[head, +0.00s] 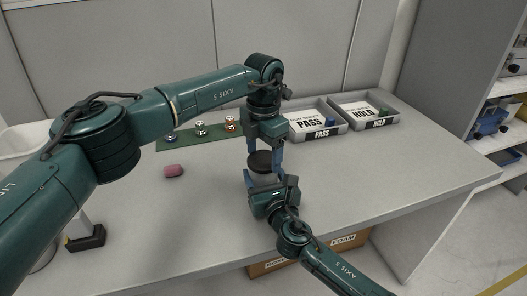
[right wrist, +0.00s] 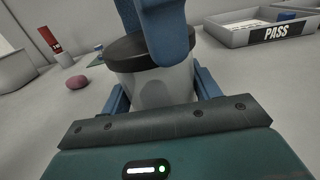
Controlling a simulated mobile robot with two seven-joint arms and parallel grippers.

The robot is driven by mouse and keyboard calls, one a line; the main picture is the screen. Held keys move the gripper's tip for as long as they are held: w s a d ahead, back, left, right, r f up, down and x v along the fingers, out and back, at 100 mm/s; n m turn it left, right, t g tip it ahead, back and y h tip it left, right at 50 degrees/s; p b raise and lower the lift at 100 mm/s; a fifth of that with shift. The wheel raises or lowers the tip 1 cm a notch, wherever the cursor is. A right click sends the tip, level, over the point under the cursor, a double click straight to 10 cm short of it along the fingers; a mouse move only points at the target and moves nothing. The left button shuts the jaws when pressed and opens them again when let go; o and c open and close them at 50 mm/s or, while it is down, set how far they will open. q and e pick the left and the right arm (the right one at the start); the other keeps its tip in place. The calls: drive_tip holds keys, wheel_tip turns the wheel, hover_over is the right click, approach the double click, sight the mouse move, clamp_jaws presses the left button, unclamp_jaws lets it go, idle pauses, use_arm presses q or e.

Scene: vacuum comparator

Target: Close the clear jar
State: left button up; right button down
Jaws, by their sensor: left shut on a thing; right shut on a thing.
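The clear jar (right wrist: 160,88) stands upright between the fingers of my right gripper (right wrist: 160,95), which is shut on its sides. The black lid (right wrist: 128,48) is at the jar's mouth; I cannot tell whether it is fully seated. In the head view the lid (head: 260,161) shows between my two grippers, with the jar mostly hidden. My left gripper (head: 266,158) comes down from above, shut on the lid. Its blue fingers (right wrist: 165,28) cover part of the lid in the right wrist view. My right gripper (head: 263,183) comes in from the front.
A pink object (head: 173,170) lies on the table (head: 205,215) at left. A green mat (head: 175,141) with several metal pieces lies behind. The PASS tray (head: 322,134) and HOLD tray (head: 380,124) stand at back right. The table's right side is clear.

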use_arm(q)
drive_tip(key=m, duration=0.4)
drive_tip(key=shift+m, duration=0.3)
drive_tip(key=m, duration=0.4)
drive_tip(key=shift+m, duration=0.3)
drive_tip(key=m, duration=0.7)
drive_tip(key=shift+m, duration=0.3)
drive_tip(key=o, duration=1.2)
drive_tip(key=shift+c, duration=0.2)
drive_tip(key=shift+r, duration=0.1)
wheel_tip(320, 180, up, 12)
use_arm(e)
drive_tip(key=shift+c, duration=1.4)
unclamp_jaws()
